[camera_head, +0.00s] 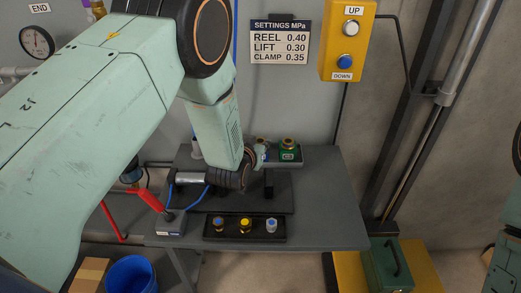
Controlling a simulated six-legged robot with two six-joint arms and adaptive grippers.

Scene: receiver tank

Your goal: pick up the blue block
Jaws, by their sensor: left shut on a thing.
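My left arm reaches in from the left across the grey workbench (325,210). My left gripper (256,163) is by the back of the bench, small and partly hidden by its own wrist. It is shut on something. A small pale blue-green piece shows at its tip, but I cannot tell whether that is the blue block. No blue block shows clearly elsewhere. My right gripper is out of view.
A dark tray (258,237) at the bench front holds several small capped fittings. A green-and-brass fitting (288,148) stands at the back. A red-handled lever (148,199) is at the left edge. A blue bucket (131,275) and a green case (387,265) stand below.

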